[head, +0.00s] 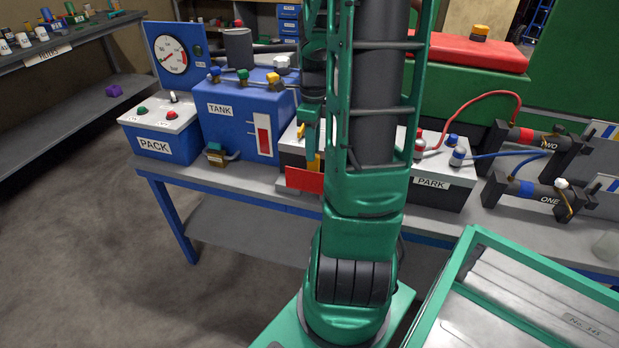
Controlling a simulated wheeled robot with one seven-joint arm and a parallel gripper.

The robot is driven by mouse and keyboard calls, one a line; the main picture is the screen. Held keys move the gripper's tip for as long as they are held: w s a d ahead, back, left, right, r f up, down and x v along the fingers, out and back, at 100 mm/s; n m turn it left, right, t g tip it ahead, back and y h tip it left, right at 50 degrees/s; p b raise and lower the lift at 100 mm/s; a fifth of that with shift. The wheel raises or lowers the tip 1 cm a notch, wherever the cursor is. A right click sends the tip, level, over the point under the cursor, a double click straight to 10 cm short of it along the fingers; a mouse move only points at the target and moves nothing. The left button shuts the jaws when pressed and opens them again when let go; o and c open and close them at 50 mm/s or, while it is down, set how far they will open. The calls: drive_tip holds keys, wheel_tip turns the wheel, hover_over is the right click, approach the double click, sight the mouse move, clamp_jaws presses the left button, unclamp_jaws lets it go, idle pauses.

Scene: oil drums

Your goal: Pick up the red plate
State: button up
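A small red plate (304,181) shows at the front edge of the workbench, just left of my arm. It stands out in front of a grey-and-white box, partly hidden by my arm. My gripper (312,150) is just above the red plate, pointing down, beside yellow parts. It looks close to the plate's top edge, but I cannot tell whether it touches or holds it. The fingers are too small and overlapped to show whether they are open or shut.
The PARK box (432,190) and two dark cylinders (530,195) are right. A green-rimmed tray (450,285) lies front right. Open floor is left.

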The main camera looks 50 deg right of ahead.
sight(312, 177)
wheel_tip(312, 177, down, 5)
drive_tip(key=shift+d, duration=0.15)
clamp_jaws()
idle(1.5)
